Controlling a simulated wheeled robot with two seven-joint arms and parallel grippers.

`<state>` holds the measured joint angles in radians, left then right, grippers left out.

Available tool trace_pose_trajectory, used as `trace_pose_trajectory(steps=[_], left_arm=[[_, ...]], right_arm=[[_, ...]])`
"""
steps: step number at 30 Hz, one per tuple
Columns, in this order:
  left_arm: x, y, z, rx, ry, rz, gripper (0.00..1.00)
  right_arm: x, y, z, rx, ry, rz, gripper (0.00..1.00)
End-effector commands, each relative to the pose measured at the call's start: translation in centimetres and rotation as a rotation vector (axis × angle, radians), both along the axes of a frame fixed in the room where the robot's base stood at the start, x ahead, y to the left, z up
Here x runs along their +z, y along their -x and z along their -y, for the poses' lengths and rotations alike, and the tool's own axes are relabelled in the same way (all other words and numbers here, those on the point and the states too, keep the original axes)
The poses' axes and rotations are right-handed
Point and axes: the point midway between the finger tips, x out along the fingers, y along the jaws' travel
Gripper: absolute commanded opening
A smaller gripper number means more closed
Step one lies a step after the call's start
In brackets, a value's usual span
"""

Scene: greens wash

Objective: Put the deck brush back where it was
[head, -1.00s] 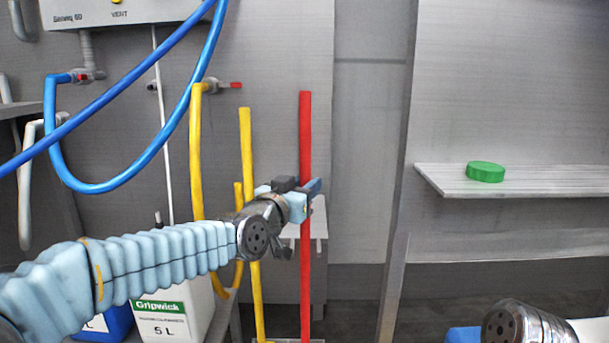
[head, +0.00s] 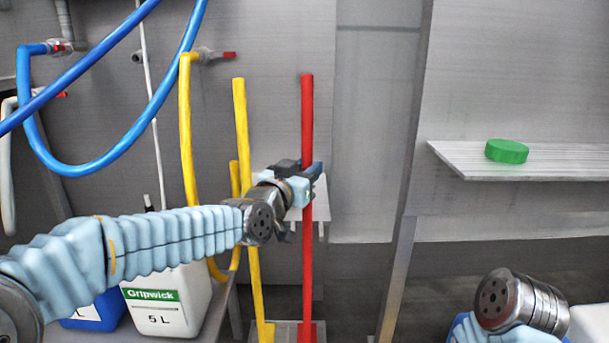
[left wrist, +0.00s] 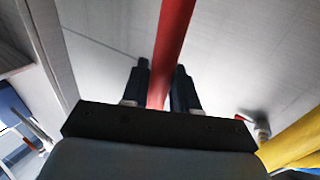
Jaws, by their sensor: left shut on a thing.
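The deck brush shows as a long red handle (head: 307,115), standing about upright in front of the grey wall. Its lower end (head: 307,332) reaches a grey stand or tray at the bottom of the head view, and its head is not clearly seen. My left gripper (head: 311,183) is shut on the red handle at about mid-height. In the left wrist view the red handle (left wrist: 172,50) runs between the two dark fingers (left wrist: 158,88). My right arm shows at the lower right of the head view, but its fingers are out of sight.
A yellow handle (head: 240,130) stands just left of the red one. A yellow hose (head: 185,140) and a blue hose (head: 150,130) hang further left. A white Gripwick canister (head: 170,300) stands below. A shelf (head: 465,163) at right holds a green lid (head: 507,151).

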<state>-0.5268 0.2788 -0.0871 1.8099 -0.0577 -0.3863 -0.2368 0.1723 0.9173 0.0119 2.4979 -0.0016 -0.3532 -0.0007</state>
Motion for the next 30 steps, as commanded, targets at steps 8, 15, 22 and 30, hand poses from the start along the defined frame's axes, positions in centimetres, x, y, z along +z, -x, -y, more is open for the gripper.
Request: trace_pose_trajectory(steps=[8, 15, 22, 30], left_arm=[[-0.22, 0.10, 0.10, 0.000, 0.002, 0.004, 0.07], [-0.56, 0.08, 0.08, 0.000, 0.000, 0.000, 0.41], [-0.56, 0.07, 0.09, 0.000, 0.000, 0.000, 0.54], [-0.28, 0.89, -0.37, 0.000, 0.002, 0.001, 0.54]], right_arm=[[-0.17, -0.03, 0.02, 0.000, 0.000, 0.001, 0.43], [-0.40, -0.04, 0.02, -0.001, 0.000, 0.002, 0.43], [-0.40, -0.04, 0.02, -0.001, 0.000, 0.002, 0.43], [-0.20, -0.03, 0.01, 0.000, 0.000, 0.001, 0.43]])
